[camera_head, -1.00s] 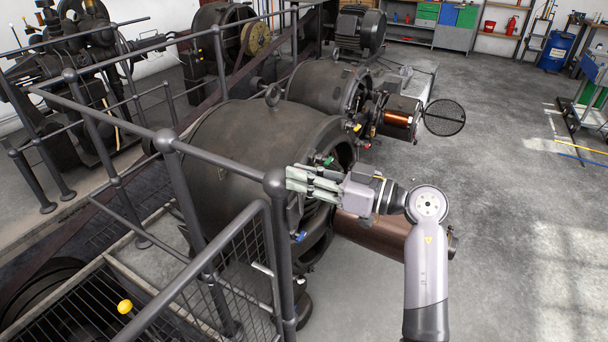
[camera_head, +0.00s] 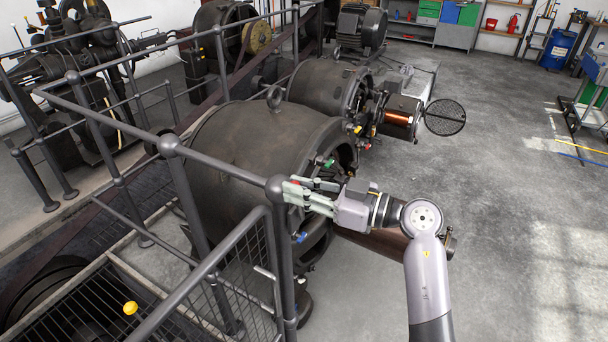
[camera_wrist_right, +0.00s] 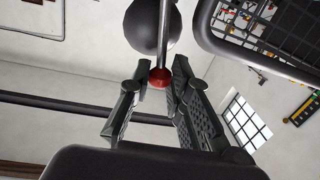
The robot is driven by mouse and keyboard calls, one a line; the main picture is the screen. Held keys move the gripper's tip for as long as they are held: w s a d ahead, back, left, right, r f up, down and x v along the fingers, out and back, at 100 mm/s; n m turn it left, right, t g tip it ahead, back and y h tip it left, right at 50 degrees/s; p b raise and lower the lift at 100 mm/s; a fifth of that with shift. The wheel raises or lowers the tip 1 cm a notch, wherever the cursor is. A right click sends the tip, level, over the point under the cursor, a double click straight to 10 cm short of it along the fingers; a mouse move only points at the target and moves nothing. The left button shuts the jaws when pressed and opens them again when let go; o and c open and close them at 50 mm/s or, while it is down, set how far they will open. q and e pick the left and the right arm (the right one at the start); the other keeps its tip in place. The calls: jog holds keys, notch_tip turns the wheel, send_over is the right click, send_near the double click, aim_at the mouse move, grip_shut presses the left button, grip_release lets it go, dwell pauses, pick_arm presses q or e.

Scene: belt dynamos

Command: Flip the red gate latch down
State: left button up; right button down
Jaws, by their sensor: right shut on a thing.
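The red gate latch shows in the right wrist view as a red knob (camera_wrist_right: 159,78) at the end of a pale metal rod. My right gripper (camera_wrist_right: 161,74) is shut on the knob, which sits between its fingertips. In the head view, my right gripper (camera_head: 292,192) reaches in from the right to the top of the gate post (camera_head: 281,245). My left gripper is not in view.
A mesh gate panel (camera_head: 243,285) and dark railings (camera_head: 188,225) stand left of the gripper. A large dark dynamo (camera_head: 235,145) is behind it. A yellow knob (camera_head: 130,308) is at lower left. The grey floor at right is open.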

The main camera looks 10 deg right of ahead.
jog(key=shift+s+a+f+n+h+p, duration=0.1)
jog(key=shift+s+a+f+n+p, duration=0.35)
jog(key=shift+s+n+p, duration=0.35)
jog(key=shift+s+a+f+n+h+p, duration=0.1)
jog(key=shift+s+a+f+n+p, duration=0.35)
jog(key=shift+n+p, duration=0.55)
jog(key=shift+s+a+f+n+h+p, duration=0.1)
jog(key=shift+s+a+f+n+p, duration=0.2)
jog(key=shift+s+a+n+p, duration=0.35)
jog(key=shift+d, duration=0.15)
